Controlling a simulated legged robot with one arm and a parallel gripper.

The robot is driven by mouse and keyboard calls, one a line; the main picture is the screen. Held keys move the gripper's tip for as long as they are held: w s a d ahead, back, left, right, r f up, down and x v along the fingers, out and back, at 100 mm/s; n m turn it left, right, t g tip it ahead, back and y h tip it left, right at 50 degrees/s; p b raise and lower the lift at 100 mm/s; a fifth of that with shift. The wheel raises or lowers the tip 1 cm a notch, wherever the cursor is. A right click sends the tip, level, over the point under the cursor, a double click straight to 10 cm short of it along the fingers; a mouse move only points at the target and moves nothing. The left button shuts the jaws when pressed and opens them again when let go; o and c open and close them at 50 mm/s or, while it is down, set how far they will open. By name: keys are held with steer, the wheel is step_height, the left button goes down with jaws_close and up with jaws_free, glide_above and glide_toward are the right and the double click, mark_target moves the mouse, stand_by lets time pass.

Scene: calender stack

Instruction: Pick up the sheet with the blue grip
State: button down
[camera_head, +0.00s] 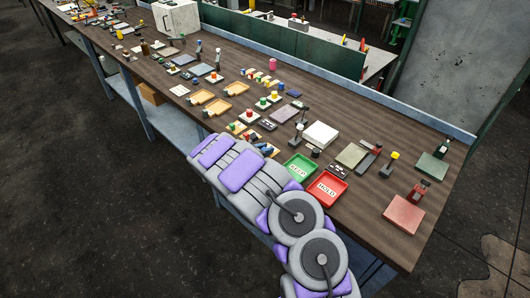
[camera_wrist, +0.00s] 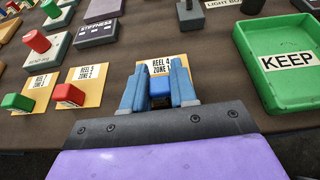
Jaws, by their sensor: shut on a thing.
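The sheet with the blue grip is a small tan card labelled "REEL 4 ZONE 1" (camera_wrist: 156,67). It is in the middle of the wrist view, lying at or close to the tabletop; I cannot tell whether it touches. Its blue grip (camera_wrist: 159,89) is between the two blue fingers of my gripper (camera_wrist: 158,88), which are shut on it. The fingers hide part of the card. To the left lie two similar tan sheets, one with a red grip (camera_wrist: 68,95) and one with a green grip (camera_wrist: 17,103). In the head view my arm covers part of this area.
A green KEEP tray (camera_wrist: 268,98) stands close on the right, with a red HOLD tray (camera_head: 337,198) beside it in the head view. A grey stiffness block (camera_wrist: 97,34) and a red-knobbed device (camera_wrist: 47,52) stand behind the sheets. The brown bench (camera_head: 380,185) is crowded.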

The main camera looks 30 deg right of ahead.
step_height(320, 180, up, 10)
steer(key=p, duration=0.2)
steer(key=shift+r+p, duration=0.1)
steer(key=shift+p, duration=0.3)
steer(key=w+a+r+n+t+y, duration=0.1)
steer(key=a+r+n+t+y, duration=0.35)
steer(key=r, duration=1.05)
steer(key=s+a+r+n+t+y, duration=0.1)
steer(key=s+a+r+n+y, duration=0.1)
steer(key=a, duration=0.6)
steer(key=s+a+r+n+t+y, duration=0.2)
steer(key=s+a+n, duration=0.2)
steer(key=a, duration=0.4)
steer(key=shift+s+r, duration=0.2)
steer(key=shift+s, duration=0.3)
